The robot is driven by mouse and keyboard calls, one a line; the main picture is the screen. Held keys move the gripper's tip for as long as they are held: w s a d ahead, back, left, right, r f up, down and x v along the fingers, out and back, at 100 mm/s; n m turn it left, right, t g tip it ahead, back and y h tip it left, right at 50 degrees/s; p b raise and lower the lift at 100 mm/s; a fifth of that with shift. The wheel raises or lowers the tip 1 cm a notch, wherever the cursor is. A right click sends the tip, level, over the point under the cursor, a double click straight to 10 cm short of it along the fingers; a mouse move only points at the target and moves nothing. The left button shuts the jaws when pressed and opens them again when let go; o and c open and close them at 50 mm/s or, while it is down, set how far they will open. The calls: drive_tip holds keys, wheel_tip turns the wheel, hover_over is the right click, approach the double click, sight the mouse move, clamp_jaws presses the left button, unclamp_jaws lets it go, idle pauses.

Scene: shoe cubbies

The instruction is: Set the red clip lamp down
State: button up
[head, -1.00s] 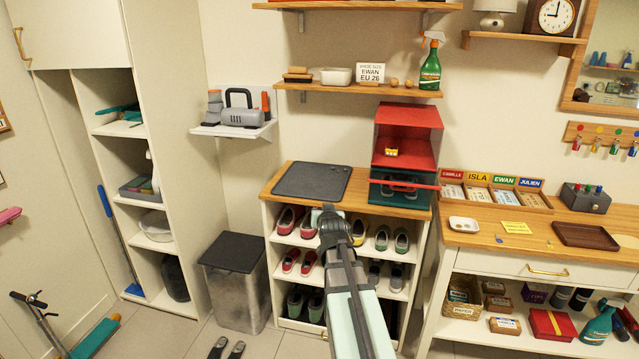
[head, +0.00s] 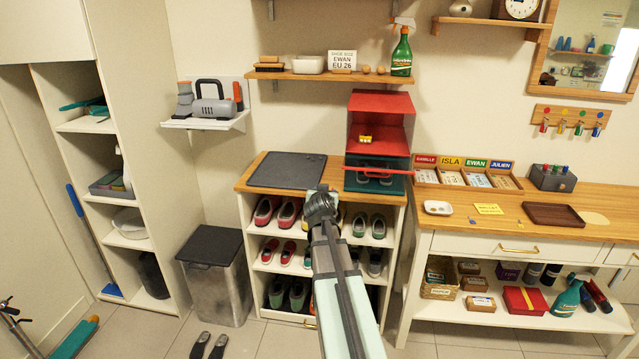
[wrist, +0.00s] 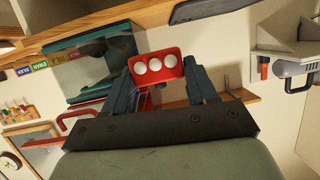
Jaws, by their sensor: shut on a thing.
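The red clip lamp (wrist: 155,66) shows in the wrist view as a red bar with three round white lights. My gripper (wrist: 160,82) is shut on it, with one dark finger on either side. In the head view my gripper (head: 322,200) is in front of the shoe cabinet's wooden top (head: 258,184), right of the dark mat. The lamp cannot be made out there, hidden by my gripper.
The dark mat (head: 287,170) is bare. A red and teal open box (head: 380,102) stands at the cabinet top's right, with a red bar across its front. A wall shelf (head: 330,76) holds a spray bottle (head: 401,52). A counter (head: 470,222) is at right.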

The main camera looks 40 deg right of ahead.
drive_tip(key=r+x, duration=0.1)
drive_tip(key=x, duration=0.4)
drive_tip(key=d+x, duration=0.1)
drive_tip(key=x, duration=0.5)
drive_tip(key=r+x, duration=0.1)
drive_tip(key=x, duration=0.4)
drive_tip(key=shift+d+r, duration=0.3)
drive_tip(key=shift+r, duration=0.05)
drive_tip(key=shift+f, duration=2)
drive_tip(key=shift+w+d+f, duration=0.1)
drive_tip(key=shift+w+f, duration=0.1)
drive_tip(key=shift+f, duration=0.1)
drive_tip(key=shift+f, duration=0.1)
drive_tip(key=o, duration=1.1)
drive_tip(key=shift+c, duration=0.2)
